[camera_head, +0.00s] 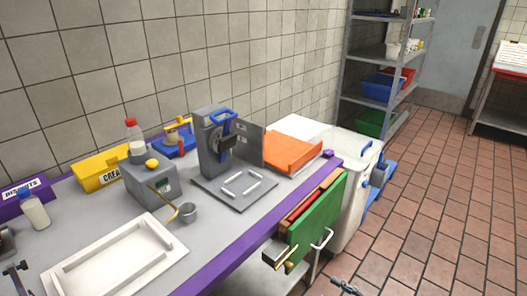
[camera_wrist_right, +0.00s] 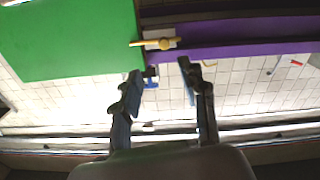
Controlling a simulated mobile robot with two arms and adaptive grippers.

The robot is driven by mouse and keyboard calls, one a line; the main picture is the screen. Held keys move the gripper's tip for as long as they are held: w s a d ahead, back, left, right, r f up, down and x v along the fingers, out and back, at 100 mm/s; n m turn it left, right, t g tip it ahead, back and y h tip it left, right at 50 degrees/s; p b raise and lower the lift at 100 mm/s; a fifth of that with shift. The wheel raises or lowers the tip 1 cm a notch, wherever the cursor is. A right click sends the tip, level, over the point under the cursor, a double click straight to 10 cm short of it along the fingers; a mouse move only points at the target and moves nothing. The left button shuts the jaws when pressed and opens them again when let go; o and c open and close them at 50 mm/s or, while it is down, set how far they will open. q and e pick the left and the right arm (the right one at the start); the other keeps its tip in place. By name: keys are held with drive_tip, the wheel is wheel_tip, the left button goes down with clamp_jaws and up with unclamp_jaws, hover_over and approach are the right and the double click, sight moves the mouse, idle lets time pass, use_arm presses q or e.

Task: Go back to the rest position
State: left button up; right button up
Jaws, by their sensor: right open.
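My right gripper (camera_wrist_right: 163,72) is open and empty in the right wrist view, its two dark fingers spread apart. In the head view its tips (camera_head: 345,287) show at the bottom edge, in front of the counter and over the tiled floor. It is apart from the green board (camera_head: 318,222) and the gold handle (camera_wrist_right: 157,43). A dark piece that looks like my left gripper (camera_head: 18,279) shows at the lower left, over the counter beside the white tray (camera_head: 165,237). Most of it is cut off, and I cannot tell its opening.
The purple-edged counter (camera_head: 245,232) holds a grey machine (camera_head: 212,150), a grey box (camera_head: 152,182), a yellow cream box (camera_head: 97,170), a bottle (camera_head: 35,212) and an orange tray (camera_head: 291,152). A white bin (camera_head: 345,200) stands at its far end. Tiled floor (camera_head: 440,180) is clear to the right.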

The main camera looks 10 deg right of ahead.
drive_tip(key=s+d+f+m+g+h, duration=0.1)
drive_tip(key=s+d+f+m+h, duration=0.15)
drive_tip(key=f, duration=0.65)
drive_tip(key=s+d+f+m+g+h, duration=0.1)
drive_tip(key=s+d+f+g+h, duration=0.2)
drive_tip(key=f, duration=0.6)
drive_tip(key=s+d+f+m+h, duration=0.2)
drive_tip(key=s+f+h, duration=0.15)
drive_tip(key=f, duration=0.65)
drive_tip(key=s+a+f+g, duration=0.3)
drive_tip(key=s+f, duration=0.2)
drive_tip(key=s, duration=0.4)
drive_tip(key=s+a+f+m+g+h, duration=0.1)
drive_tip(key=s+a+f+g, duration=0.2)
drive_tip(key=s, duration=0.5)
drive_tip(key=s+a+f+m+g+h, duration=0.1)
drive_tip(key=s+a+f+g, duration=0.2)
drive_tip(key=s+f, duration=0.4)
drive_tip(key=s+a, duration=0.1)
drive_tip(key=s, duration=0.1)
drive_tip(key=shift+s+a+f, duration=0.15)
drive_tip(key=shift+s+f, duration=0.15)
drive_tip(key=shift+f, duration=0.05)
